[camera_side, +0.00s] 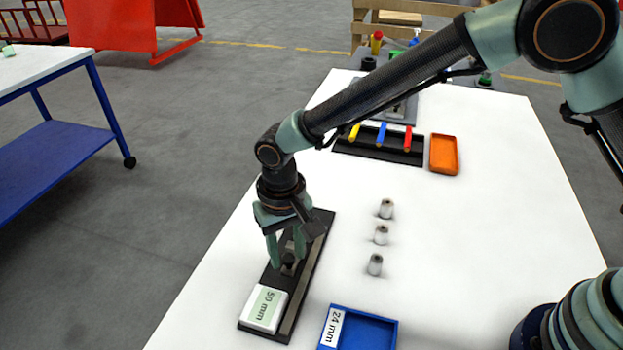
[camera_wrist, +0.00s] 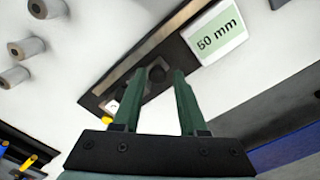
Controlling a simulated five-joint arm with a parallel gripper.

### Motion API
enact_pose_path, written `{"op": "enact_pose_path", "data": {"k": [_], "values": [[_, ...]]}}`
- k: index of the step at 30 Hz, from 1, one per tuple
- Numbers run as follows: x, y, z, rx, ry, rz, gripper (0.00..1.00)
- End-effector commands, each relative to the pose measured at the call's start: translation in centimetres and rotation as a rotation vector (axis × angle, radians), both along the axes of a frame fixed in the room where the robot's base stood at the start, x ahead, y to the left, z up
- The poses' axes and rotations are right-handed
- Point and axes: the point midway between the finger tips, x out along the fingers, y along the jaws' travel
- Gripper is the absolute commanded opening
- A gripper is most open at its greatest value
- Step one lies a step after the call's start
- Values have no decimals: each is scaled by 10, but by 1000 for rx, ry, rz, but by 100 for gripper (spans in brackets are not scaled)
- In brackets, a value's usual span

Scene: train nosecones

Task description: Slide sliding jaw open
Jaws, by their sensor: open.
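A long black fixture (camera_side: 310,262) with a metal strip along it lies on the white table in the side view; it also shows in the wrist view (camera_wrist: 91,99). A white block labelled "50 mm" (camera_side: 265,309) sits at its near end, and the label shows in the wrist view (camera_wrist: 218,34). A dark round knob (camera_side: 288,260), seemingly on the sliding jaw, stands on the fixture beyond the block. My gripper (camera_side: 286,262) points down over it, fingers apart on either side of the knob in the wrist view (camera_wrist: 158,76). Whether they touch it I cannot tell. The jaw itself is mostly hidden.
Several grey cylinders (camera_side: 381,235) stand right of the fixture. A blue tray labelled "24 mm" (camera_side: 365,332) lies at the near edge. A dark rack (camera_side: 375,147) with coloured pieces and an orange tray (camera_side: 444,154) are farther back. The table's right side is clear.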

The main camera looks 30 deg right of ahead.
Motion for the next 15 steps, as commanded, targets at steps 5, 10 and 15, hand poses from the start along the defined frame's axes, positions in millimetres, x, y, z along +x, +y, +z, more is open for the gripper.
{"op": "enact_pose_path", "data": {"k": [5,10,15], "values": [[1,1,32,4,-5,0,42],[1,1,68,5,-6,1,42],[0,1,96,3,-4,1,42]]}}
